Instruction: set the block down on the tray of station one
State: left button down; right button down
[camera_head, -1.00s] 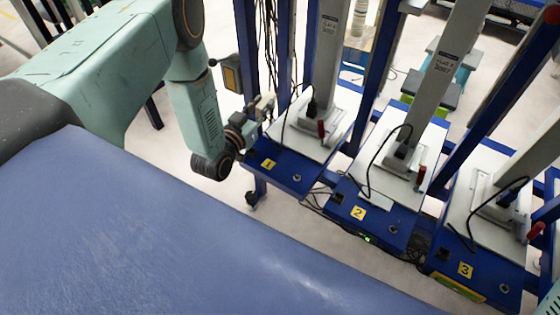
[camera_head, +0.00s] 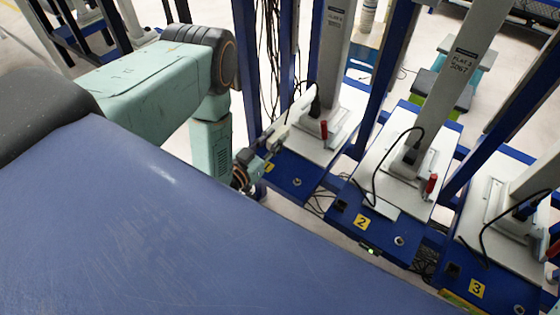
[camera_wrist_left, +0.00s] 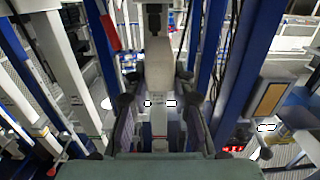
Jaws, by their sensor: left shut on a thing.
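Station one's tray (camera_head: 305,148) is a white plate on a blue base, left of the other stations in the head view. Its yellow number label is partly hidden by my arm. My left gripper (camera_head: 272,142) is over the near left edge of this tray. It is shut on a pale, light-coloured block (camera_head: 293,116), which reaches toward the foot of the station's column. In the wrist view, my left gripper (camera_wrist_left: 158,122) has its dark fingers on both sides of the pale block (camera_wrist_left: 158,68). I cannot tell whether the block touches the tray. My right gripper is not in view.
Station one's grey column (camera_head: 328,55), black cable and red handle (camera_head: 324,130) stand close to the block. Blue posts (camera_head: 247,55) rise beside it. Station two (camera_head: 375,215) and station three (camera_head: 500,280) lie to the right. A blue surface (camera_head: 150,240) fills the foreground.

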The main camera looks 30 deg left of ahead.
pick_arm(q)
jog(key=shift+s+r, duration=0.1)
jog(key=shift+r, duration=0.05)
jog(key=b, duration=0.3)
send_over(273, 169)
notch_tip(273, 169, down, 5)
jog(key=shift+f, duration=0.2)
jog(key=shift+s+f+b, duration=0.1)
jog(key=shift+f+b, duration=0.3)
jog(key=shift+f, duration=0.25)
jog(key=shift+f+b, duration=0.75)
jog(key=shift+f, duration=0.7)
jog(key=shift+f, duration=0.1)
jog(key=c, duration=1.1)
grip_release()
jog(key=shift+c, duration=0.2)
